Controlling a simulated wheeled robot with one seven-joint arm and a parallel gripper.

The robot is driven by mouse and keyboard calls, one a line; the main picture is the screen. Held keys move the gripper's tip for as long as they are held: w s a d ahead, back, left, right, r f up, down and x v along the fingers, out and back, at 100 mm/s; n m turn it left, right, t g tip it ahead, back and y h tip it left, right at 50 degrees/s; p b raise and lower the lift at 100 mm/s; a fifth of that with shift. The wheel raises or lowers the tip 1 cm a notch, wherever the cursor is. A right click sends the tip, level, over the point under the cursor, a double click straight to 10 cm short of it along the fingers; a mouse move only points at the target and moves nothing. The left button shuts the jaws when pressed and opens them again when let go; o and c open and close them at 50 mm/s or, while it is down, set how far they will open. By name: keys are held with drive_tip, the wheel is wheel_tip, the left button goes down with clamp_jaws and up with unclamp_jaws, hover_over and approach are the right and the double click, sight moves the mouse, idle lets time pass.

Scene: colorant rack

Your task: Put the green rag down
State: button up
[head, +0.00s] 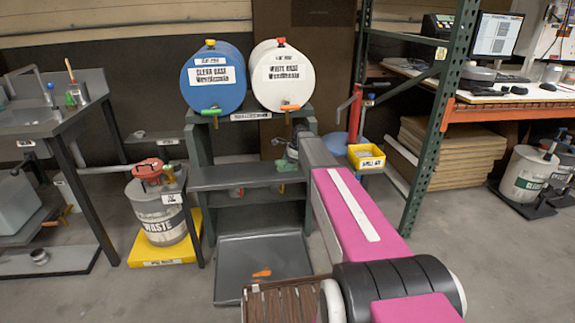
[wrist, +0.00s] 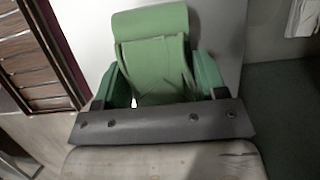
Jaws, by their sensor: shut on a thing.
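The green rag (wrist: 152,62) fills the space between the fingers of my gripper (wrist: 160,88) in the wrist view. My gripper is shut on it, and the rag's folded upper part sticks out beyond the fingertips. In the head view a small piece of the green rag (head: 287,163) shows below my gripper (head: 288,150), above the rack's middle shelf (head: 225,178). My arm hides part of the gripper there. I cannot tell whether the rag touches the shelf.
A blue drum (head: 212,85) and a white drum (head: 284,90) lie on top of the rack. A yellow bin (head: 366,157) is right of my arm. A waste can (head: 160,215) stands at left. The middle shelf's left part is bare.

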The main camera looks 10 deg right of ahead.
drive_tip(key=o, duration=0.9)
drive_tip(key=shift+s+f, duration=0.1)
drive_tip(key=shift+f, duration=0.6)
drive_tip(key=shift+c, duration=0.2)
drive_tip(key=shift+r, duration=0.7)
drive_tip(key=v, duration=0.7)
drive_tip(key=shift+r, duration=0.35)
